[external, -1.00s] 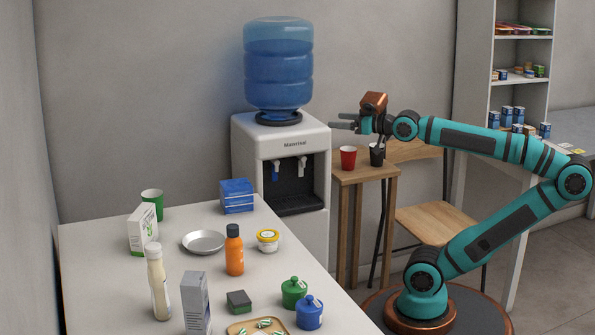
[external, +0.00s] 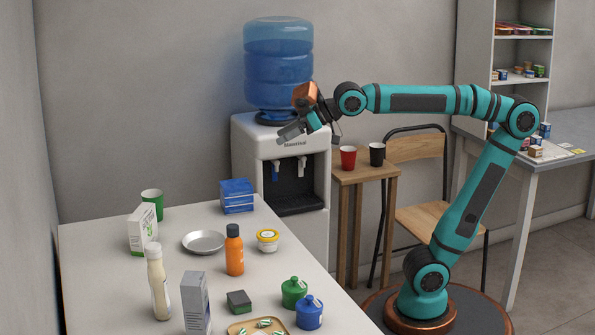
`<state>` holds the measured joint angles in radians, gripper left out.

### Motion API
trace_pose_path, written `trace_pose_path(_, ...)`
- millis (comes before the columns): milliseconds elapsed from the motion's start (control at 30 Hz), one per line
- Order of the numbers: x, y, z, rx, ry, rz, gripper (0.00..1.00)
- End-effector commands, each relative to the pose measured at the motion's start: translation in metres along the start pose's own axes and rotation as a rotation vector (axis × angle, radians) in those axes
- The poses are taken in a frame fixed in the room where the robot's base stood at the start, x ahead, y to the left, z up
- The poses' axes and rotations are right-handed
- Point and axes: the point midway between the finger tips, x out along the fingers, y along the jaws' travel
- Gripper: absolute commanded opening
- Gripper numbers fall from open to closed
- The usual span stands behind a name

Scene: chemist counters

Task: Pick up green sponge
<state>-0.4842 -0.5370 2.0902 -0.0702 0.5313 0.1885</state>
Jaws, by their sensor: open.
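The green sponge (external: 239,301) lies on the white counter (external: 110,262). It is a small block, dark on top with green on its side, between a grey box and a green jar. My gripper (external: 284,136) is open and empty. It is in the air in front of the water dispenser in the picture, well above the counter and far from the sponge, with its fingers pointing left and slightly down.
Near the sponge stand the grey box (external: 196,303), green jar (external: 294,293), blue jar (external: 309,312), orange bottle (external: 234,251) and a wooden tray (external: 236,330). A metal dish (external: 204,242) lies farther back. The water dispenser (external: 250,165) stands behind the counter.

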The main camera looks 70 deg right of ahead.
Motion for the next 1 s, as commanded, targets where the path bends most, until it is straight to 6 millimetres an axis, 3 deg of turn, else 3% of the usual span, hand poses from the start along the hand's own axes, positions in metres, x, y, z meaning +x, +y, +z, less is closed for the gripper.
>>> trace_pose_path(200, 0.037, -0.072, -0.005, -0.044, -0.144, -0.082, 0.80)
trace_pose_path(533, 0.074, -0.191, 0.007, -0.130, -0.350, -0.163, 0.80)
trace_pose_path(800, 0.086, -0.298, 0.035, -0.225, -0.506, -0.197, 0.80)
trace_pose_path(1000, 0.083, -0.374, 0.064, -0.304, -0.604, -0.203, 0.80)
